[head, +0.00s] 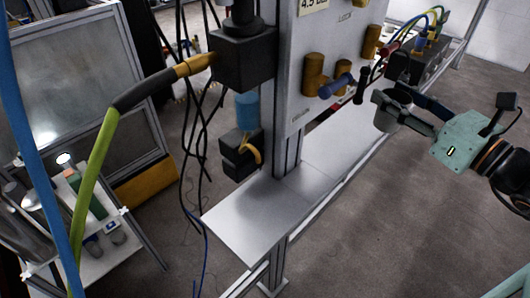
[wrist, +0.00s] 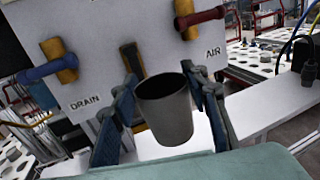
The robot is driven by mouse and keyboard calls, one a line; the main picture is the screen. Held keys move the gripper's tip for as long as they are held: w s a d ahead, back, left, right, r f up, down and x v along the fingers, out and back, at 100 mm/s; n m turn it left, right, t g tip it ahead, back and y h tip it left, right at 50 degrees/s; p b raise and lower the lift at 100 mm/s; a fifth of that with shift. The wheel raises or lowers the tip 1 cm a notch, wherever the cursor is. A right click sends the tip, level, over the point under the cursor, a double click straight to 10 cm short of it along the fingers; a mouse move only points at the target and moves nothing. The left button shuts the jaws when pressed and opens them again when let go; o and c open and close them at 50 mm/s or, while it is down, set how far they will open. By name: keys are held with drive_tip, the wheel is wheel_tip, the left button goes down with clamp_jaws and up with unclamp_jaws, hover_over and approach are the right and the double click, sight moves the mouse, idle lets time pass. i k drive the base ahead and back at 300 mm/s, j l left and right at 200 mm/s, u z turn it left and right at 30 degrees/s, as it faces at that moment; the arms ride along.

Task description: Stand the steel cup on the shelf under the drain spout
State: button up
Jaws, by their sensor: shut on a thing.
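The steel cup (wrist: 165,115) stands between the two fingers of my gripper (wrist: 163,100) in the wrist view, its open rim up. My gripper (head: 408,106) is shut on it, and the grey cup (head: 390,116) shows in the head view at the right. The drain valve (wrist: 60,60), brass with a blue handle and the label DRAIN below it, is on the panel left of the cup. It also shows in the head view (head: 314,74). The shelf (head: 245,222) is a pale plate along the panel's foot; the cup is apart from the drain valve, to its right.
A brass valve with a red handle, labelled AIR (wrist: 188,22), is on the panel right of the drain. Black boxes (head: 240,155) and hanging cables (head: 190,120) are at the panel's left. The shelf's left part looks bare.

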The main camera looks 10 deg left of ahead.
sight(260, 221)
drive_tip(key=k+j+z, duration=0.35)
drive_tip(key=k+j, duration=0.35)
